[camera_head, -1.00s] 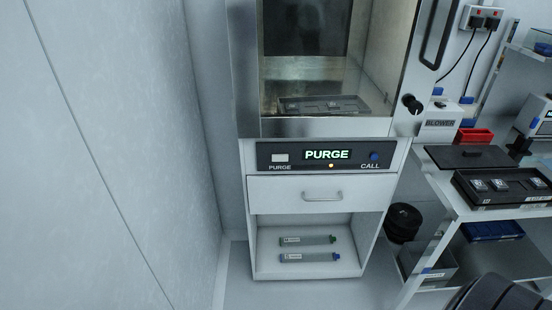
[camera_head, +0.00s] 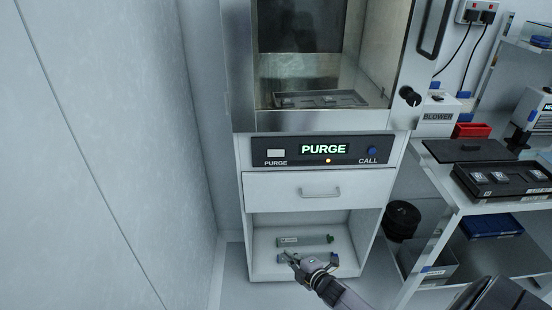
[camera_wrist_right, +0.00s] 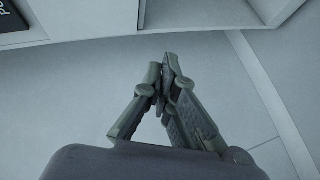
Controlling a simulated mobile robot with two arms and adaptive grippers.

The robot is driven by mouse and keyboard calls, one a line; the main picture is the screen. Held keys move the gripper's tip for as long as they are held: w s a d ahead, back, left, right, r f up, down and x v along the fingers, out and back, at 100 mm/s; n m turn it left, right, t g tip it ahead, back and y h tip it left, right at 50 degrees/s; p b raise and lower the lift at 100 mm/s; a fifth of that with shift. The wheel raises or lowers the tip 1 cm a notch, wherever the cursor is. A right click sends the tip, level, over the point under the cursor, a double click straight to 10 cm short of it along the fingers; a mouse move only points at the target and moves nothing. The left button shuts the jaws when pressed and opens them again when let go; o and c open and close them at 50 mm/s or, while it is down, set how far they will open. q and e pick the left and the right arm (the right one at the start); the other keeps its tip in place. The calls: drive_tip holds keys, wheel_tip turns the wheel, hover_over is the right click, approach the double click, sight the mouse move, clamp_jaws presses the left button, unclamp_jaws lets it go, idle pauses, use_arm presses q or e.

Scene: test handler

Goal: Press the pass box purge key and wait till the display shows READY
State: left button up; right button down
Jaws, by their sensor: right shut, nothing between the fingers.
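The pass box (camera_head: 310,122) stands ahead in the head view, with a dark tray (camera_head: 320,99) inside its chamber. Its control panel (camera_head: 300,160) carries a white purge key (camera_head: 275,153) at left. The display (camera_head: 324,149) reads PURGE in green, with an amber light below it and a blue CALL key (camera_head: 371,152) at right. My right gripper (camera_head: 289,257) is shut and empty, in front of the lower shelf and well below the key. It also shows shut in the right wrist view (camera_wrist_right: 167,62). My left gripper is not in view.
Below the panel is a closed drawer (camera_head: 319,191). A side bench (camera_head: 480,206) with trays stands at right. A plain wall (camera_head: 90,150) fills the left.

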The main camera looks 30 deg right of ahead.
use_arm(q)
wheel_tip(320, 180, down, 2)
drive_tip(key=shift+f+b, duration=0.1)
drive_tip(key=shift+b, duration=0.8)
use_arm(e)
drive_tip(key=w+r+n+t+y, duration=0.1)
drive_tip(key=w+r+n+t, duration=0.1)
drive_tip(key=r, duration=0.6)
drive_tip(key=w+r+n+t+y, duration=0.2)
drive_tip(key=r+n, duration=0.3)
drive_tip(key=r, duration=0.3)
drive_tip(key=w+r+n+t+y, duration=0.1)
drive_tip(key=w+r+n, duration=0.3)
drive_tip(key=r, duration=0.5)
drive_tip(key=shift+w+d+t+y, duration=0.25)
drive_tip(key=shift+d+t+y, duration=0.05)
drive_tip(key=shift+t, duration=0.1)
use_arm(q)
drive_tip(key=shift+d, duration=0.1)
use_arm(e)
drive_tip(key=shift+r, duration=0.1)
